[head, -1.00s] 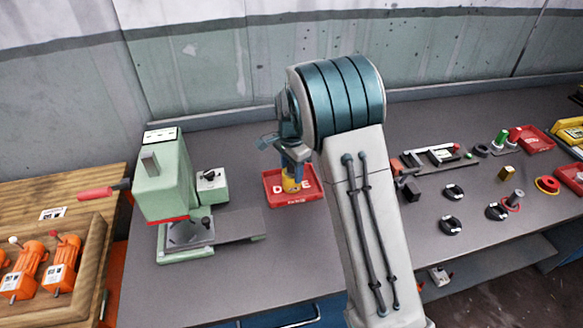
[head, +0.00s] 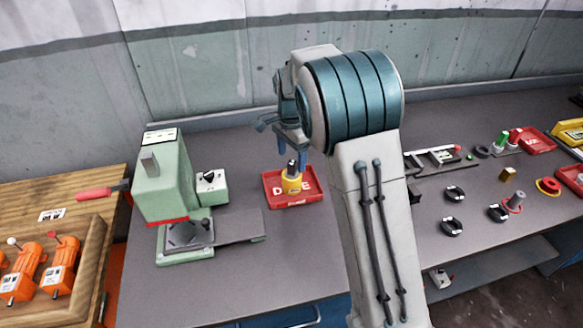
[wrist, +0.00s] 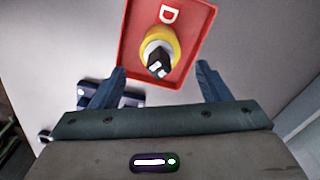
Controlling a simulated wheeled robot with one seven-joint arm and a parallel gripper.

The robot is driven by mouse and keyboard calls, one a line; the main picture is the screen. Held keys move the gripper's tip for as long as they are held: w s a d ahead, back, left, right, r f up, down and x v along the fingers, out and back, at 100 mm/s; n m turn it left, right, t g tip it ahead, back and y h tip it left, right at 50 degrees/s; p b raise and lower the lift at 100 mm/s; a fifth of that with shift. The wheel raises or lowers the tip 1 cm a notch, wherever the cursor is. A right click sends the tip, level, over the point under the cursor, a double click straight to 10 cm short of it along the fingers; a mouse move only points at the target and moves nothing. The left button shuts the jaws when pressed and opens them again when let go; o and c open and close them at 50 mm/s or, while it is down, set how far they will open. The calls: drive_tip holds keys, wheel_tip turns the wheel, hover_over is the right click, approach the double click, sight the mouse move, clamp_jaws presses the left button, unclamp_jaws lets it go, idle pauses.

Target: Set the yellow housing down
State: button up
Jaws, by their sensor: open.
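The yellow housing (head: 291,183) stands upright in the red tray (head: 277,201), with a dark and grey shaft-like part sticking up from its middle. In the wrist view the housing (wrist: 158,44) sits inside the red tray (wrist: 190,80), close to the printed letter D. My gripper (head: 292,155) is above the tray, its blue fingers apart and empty. In the wrist view my gripper (wrist: 160,82) shows both fingertips spread wide, with the housing beyond them and not between them. Part of the tray's lettering is hidden by the housing.
A green press (head: 163,185) with a flat plate stands left of the tray. Orange units (head: 58,262) sit on a wooden bench at far left. Black rings (head: 453,193) and other small parts lie to the right. The bench in front of the tray is clear.

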wheel_tip(320, 180, up, 6)
drive_tip(key=shift+s+d+r, duration=0.1)
drive_tip(key=shift+d+r, duration=0.05)
drive_tip(key=shift+r, duration=0.05)
drive_tip(key=s+d+r+n+t, duration=0.1)
drive_tip(key=s+d+r+n, duration=0.15)
drive_tip(key=s, duration=0.35)
drive_tip(key=s+d+r+n, duration=0.1)
drive_tip(key=s+d+n, duration=0.1)
drive_tip(key=s+d, duration=0.35)
drive_tip(key=s+d+r+n+t, duration=0.1)
drive_tip(key=s+d+n, duration=0.15)
drive_tip(key=s, duration=0.55)
drive_tip(key=s+d+f+n+t, duration=0.1)
drive_tip(key=s+f+n, duration=0.2)
drive_tip(key=s, duration=0.7)
drive_tip(key=shift+s+d+n, duration=0.15)
drive_tip(key=shift+n, duration=0.45)
drive_tip(key=shift+f, duration=0.1)
